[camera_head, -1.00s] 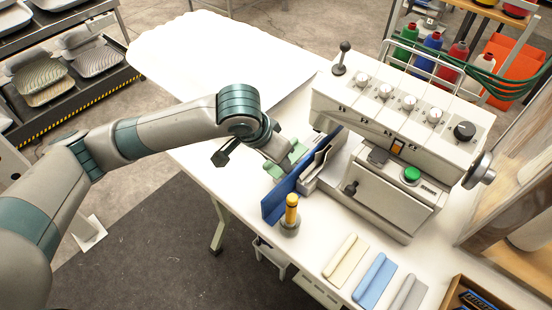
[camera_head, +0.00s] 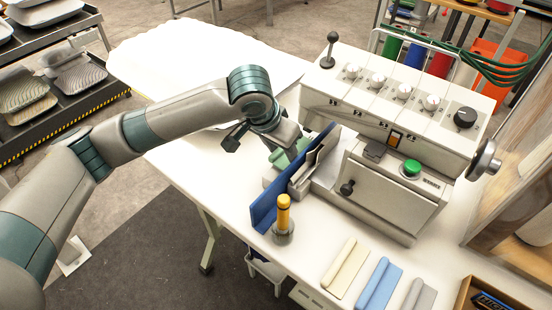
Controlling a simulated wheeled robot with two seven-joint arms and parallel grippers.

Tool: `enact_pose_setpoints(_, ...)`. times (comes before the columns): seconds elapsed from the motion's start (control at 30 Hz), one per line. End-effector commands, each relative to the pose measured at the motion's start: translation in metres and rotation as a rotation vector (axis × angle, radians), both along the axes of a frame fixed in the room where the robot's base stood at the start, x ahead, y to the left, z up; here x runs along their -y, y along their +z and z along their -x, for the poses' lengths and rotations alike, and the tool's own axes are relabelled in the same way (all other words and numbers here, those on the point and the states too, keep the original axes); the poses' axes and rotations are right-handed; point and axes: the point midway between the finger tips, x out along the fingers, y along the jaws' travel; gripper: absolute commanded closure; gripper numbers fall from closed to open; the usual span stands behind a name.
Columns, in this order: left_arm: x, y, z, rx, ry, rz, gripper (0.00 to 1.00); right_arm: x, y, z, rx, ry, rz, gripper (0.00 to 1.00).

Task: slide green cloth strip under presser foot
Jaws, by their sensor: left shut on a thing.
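The white sewing machine (camera_head: 395,135) stands on the white table. The green cloth strip (camera_head: 281,158) shows as a small patch at my left gripper (camera_head: 287,148), left of the machine and behind a blue upright plate (camera_head: 272,205). My left gripper is shut on the strip; its fingertips are partly hidden by the wrist and the plate. The presser foot is hidden behind the plate and the machine's grey front parts, so I cannot tell whether the strip is under it. My right gripper is not in view.
A yellow-topped post (camera_head: 283,215) stands in front of the blue plate. Cream (camera_head: 345,267), blue (camera_head: 377,285) and grey (camera_head: 419,295) strips lie at the front right, beside a box (camera_head: 487,298). A large white pillow-like piece (camera_head: 190,60) covers the table's far left.

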Motion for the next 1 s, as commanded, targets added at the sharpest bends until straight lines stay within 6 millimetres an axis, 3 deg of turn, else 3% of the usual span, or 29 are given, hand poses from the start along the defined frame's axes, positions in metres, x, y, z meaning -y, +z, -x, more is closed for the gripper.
enact_pose_setpoints(0.07,0.003,-0.002,-0.004,0.001,0.000,0.001,0.82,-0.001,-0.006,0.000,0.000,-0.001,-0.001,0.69)
enact_pose_setpoints(0.2,0.003,-0.005,-0.003,-0.003,-0.001,0.000,0.82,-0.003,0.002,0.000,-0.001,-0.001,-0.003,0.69)
enact_pose_setpoints(0.63,0.003,-0.010,-0.003,-0.001,-0.001,-0.001,0.82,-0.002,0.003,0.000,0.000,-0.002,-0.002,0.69)
enact_pose_setpoints(0.67,0.003,-0.010,-0.003,-0.001,-0.001,-0.001,0.53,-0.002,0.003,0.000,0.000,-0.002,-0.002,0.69)
enact_pose_setpoints(0.73,0.003,-0.010,-0.003,-0.002,-0.001,-0.001,0.39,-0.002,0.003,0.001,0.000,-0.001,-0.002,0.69)
enact_pose_setpoints(1.0,0.005,-0.012,0.000,-0.007,-0.006,0.001,0.39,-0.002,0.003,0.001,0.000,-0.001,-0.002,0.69)
